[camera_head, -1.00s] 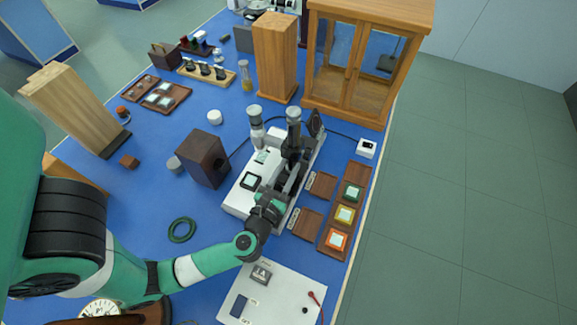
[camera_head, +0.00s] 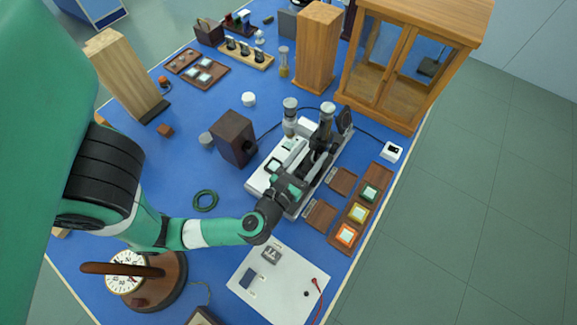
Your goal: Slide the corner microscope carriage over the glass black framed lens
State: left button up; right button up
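The microscope carriage (camera_head: 325,124) has a dark upright tube with a grey top and stands on the white instrument base (camera_head: 257,182). A small black-framed square of pale glass (camera_head: 273,166) lies on the base, left of my gripper. A second pale square (camera_head: 288,144) lies behind it, nearer the tubes. My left gripper (camera_head: 303,180) is low over the front right of the base, close to the carriage's dark lower parts. Its fingers blend into these parts, so I cannot tell whether they are shut or touching. My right gripper is not in view.
A dark wooden block (camera_head: 234,138) stands left of the instrument. A wooden tray of coloured framed squares (camera_head: 358,212) lies to its right. A white panel (camera_head: 274,286) lies in front, a glass-fronted cabinet (camera_head: 408,62) behind. Blue table is clear around the green ring (camera_head: 205,200).

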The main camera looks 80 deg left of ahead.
pick_arm(q)
jog(key=s+d+r+p, duration=0.1)
jog(key=s+d+r, duration=0.5)
jog(key=s+d, duration=0.1)
jog(key=shift+s+d+r+p, duration=0.2)
jog(key=shift+d+p, duration=0.15)
jog(key=shift+d, duration=0.35)
